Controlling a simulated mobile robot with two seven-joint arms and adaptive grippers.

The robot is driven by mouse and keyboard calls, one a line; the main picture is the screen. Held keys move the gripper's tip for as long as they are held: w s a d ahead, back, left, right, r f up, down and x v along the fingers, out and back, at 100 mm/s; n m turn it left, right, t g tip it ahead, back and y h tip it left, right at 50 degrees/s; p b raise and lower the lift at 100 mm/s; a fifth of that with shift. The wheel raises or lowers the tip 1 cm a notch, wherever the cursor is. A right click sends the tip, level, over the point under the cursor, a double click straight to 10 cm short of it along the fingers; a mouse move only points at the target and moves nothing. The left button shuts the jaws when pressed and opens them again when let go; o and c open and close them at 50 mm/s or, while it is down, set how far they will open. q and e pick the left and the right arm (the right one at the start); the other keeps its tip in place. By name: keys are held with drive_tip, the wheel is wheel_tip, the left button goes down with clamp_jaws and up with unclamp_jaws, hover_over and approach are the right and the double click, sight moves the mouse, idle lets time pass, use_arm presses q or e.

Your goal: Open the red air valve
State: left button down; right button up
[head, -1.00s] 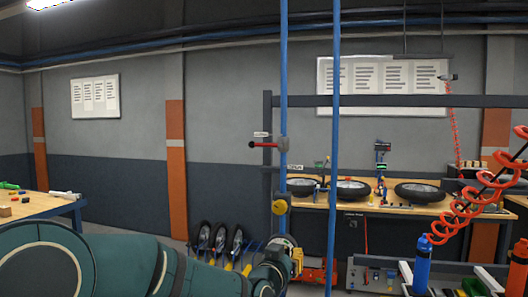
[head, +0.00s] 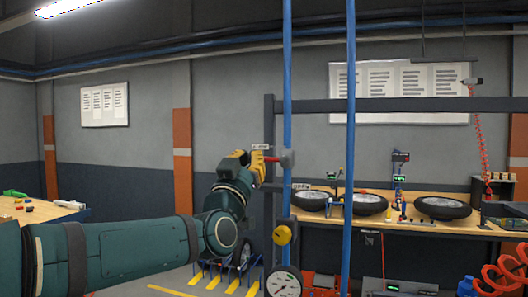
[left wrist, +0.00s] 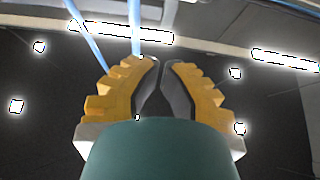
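The red air valve (head: 271,159) has a short red lever pointing left from a grey body on the left blue vertical pipe. My left gripper (head: 259,168), with yellow fingers, is at the lever's outer left end and covers part of it. I cannot tell whether they touch. In the left wrist view the gripper (left wrist: 161,63) has its fingertips nearly together, with nothing seen between them. No red lever shows in that view. My right gripper is not in view.
A yellow round knob (head: 282,235) and a pressure gauge (head: 284,283) sit lower on the left pipe. A second blue pipe (head: 350,130) stands to the right. A dark frame post (head: 269,120) is close beside the valve. A workbench (head: 450,222) with wheels stands behind.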

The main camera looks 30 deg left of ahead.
use_arm(q)
wheel_tip(320, 180, up, 5)
drive_tip(key=p, duration=0.3)
hover_over(266, 159)
drive_tip(key=s, duration=0.2)
drive_tip(key=shift+w+a+f, duration=0.1)
drive_tip(key=shift+w+f, duration=0.1)
drive_tip(key=shift+f, duration=0.8)
drive_tip(key=shift+w+f, duration=0.15)
drive_tip(key=shift+f, duration=0.8)
drive_tip(key=shift+f+n+y+b, duration=0.2)
drive_tip(key=shift+n+y+b, duration=0.2)
drive_tip(key=shift+n+b, duration=0.2)
drive_tip(key=shift+a+f+n, duration=0.1)
drive_tip(key=shift+n, duration=0.2)
